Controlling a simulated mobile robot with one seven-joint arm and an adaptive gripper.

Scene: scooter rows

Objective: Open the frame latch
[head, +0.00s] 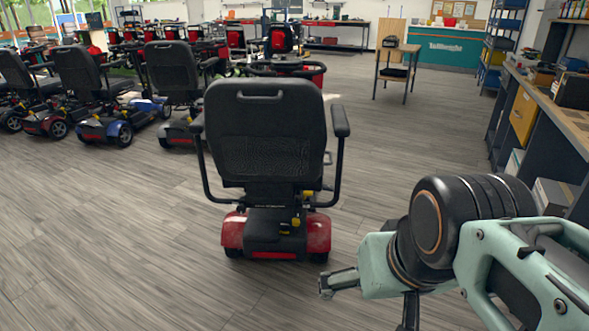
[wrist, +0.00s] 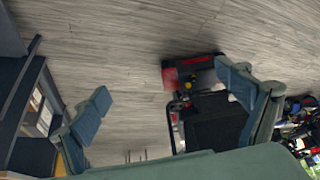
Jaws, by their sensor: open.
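A red and black mobility scooter (head: 265,130) stands in the middle of the head view with its seat back towards me. Small yellow parts (head: 296,222) show low at its rear, under the seat; one may be the frame latch, but they are too small to tell. In the wrist view the scooter's red rear (wrist: 172,76) and yellow parts (wrist: 187,85) show beside the right finger, which partly covers the scooter. My gripper (head: 368,298) is open and empty, right of and nearer than the scooter, touching nothing. It also shows in the wrist view (wrist: 168,88), fingers wide apart.
Several parked scooters (head: 85,90) stand in rows at the left and back. A workbench with shelves (head: 545,110) runs along the right side. A small wooden table (head: 400,60) stands at the back. Grey floor (head: 120,230) is free around the scooter.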

